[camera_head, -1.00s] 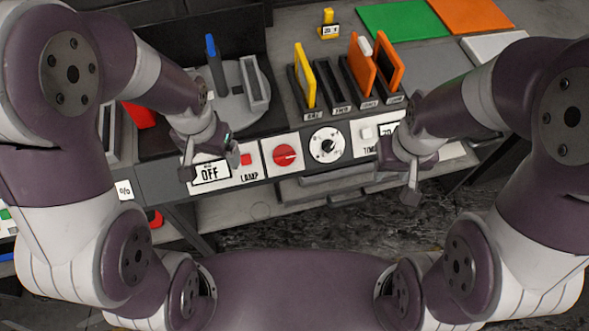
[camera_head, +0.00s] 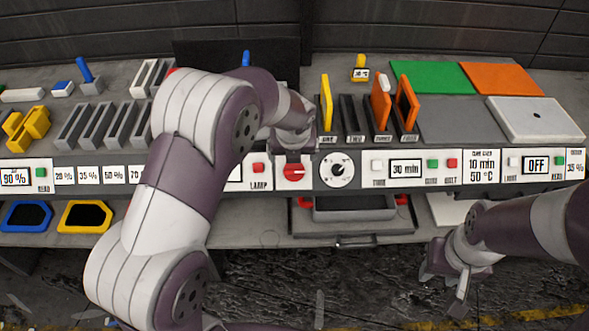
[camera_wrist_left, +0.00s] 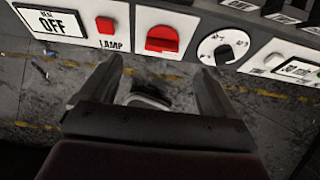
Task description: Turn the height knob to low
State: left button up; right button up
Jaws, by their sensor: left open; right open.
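Two knobs sit side by side on the front panel: a red knob (camera_head: 293,172) on a white plate, and a round dial (camera_head: 337,171) with a black centre and marks around it. No readable label says which one sets height. Both also show in the left wrist view, the red knob (camera_wrist_left: 162,39) and the dial (camera_wrist_left: 222,48). My left gripper (camera_wrist_left: 157,85) is open and empty, its fingers pointing toward the red knob without visibly touching it. In the head view its wrist hangs just above the red knob. My right gripper (camera_head: 443,288) is open and empty, below the panel at right.
A red lamp button (camera_head: 258,168) is left of the red knob. Right of the dial are a timer display (camera_head: 407,169) and buttons. Yellow and orange boards (camera_head: 406,105) stand in slots behind. A grey drawer or tray (camera_head: 350,208) lies below.

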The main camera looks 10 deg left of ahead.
aim_at(294, 170)
pick_arm(q)
jog(key=x, duration=0.9)
jog(key=shift+d+f, duration=0.15)
jog(key=shift+f, duration=0.05)
jog(key=shift+s+d, duration=0.1)
jog(key=shift+d, duration=0.05)
pick_arm(e)
jog(key=shift+s+d+f, duration=0.15)
jog(key=shift+s+d, duration=0.2)
jog(key=shift+d, duration=0.05)
